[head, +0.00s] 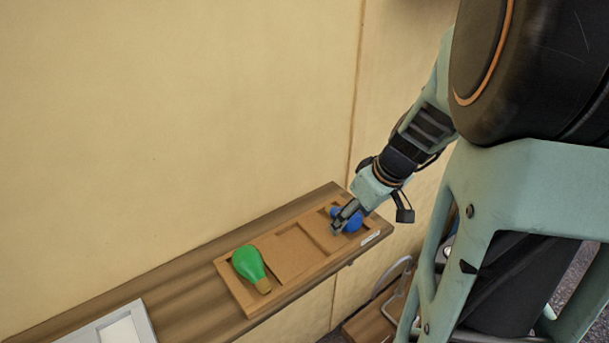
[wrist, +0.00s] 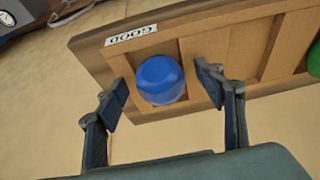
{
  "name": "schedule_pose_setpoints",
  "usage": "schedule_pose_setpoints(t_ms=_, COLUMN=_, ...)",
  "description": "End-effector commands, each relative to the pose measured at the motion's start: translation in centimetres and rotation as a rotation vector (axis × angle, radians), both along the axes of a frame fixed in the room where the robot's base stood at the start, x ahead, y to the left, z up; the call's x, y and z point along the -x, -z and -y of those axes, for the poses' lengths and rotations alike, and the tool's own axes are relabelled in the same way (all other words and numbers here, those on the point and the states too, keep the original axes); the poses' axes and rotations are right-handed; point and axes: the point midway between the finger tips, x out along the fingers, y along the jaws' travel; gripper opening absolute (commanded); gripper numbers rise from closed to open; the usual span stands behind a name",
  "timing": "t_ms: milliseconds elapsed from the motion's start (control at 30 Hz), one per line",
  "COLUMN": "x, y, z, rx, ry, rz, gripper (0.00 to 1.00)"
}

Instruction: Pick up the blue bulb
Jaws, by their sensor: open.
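The blue bulb (head: 353,223) lies in the right-hand compartment of a wooden tray (head: 297,289) on a wall shelf. In the head view my gripper (head: 344,217) is at the bulb and covers part of it. In the wrist view the bulb (wrist: 160,80) shows as a rounded blue end between the two fingers of my gripper (wrist: 165,95). The fingers are open, one on each side, with a gap to the bulb visible on both sides. The bulb's base is hidden in the wrist view.
A green bulb (head: 248,263) lies in the tray's left compartment; the middle compartment is empty. A label reading "GOOD" (wrist: 131,35) is on the tray's edge. A pale flat box (head: 118,328) is at the shelf's left. The wall (head: 180,120) stands close behind the shelf (head: 180,294).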

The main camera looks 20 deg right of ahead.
Motion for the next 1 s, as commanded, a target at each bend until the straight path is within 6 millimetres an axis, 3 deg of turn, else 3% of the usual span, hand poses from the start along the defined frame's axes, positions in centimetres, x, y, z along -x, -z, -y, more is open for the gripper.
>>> schedule_pose_setpoints(t_ms=200, x=-0.1, y=0.1, z=0.0, rx=0.001, ry=0.001, rz=0.002, gripper=0.63)
schedule_pose_setpoints(t_ms=533, x=-0.1, y=0.1, z=0.0, rx=0.001, ry=0.000, rz=0.001, gripper=0.29)
schedule_pose_setpoints(t_ms=1000, x=-0.4, y=-1.0, z=-0.1, rx=0.001, ry=0.000, rz=0.003, gripper=0.29)
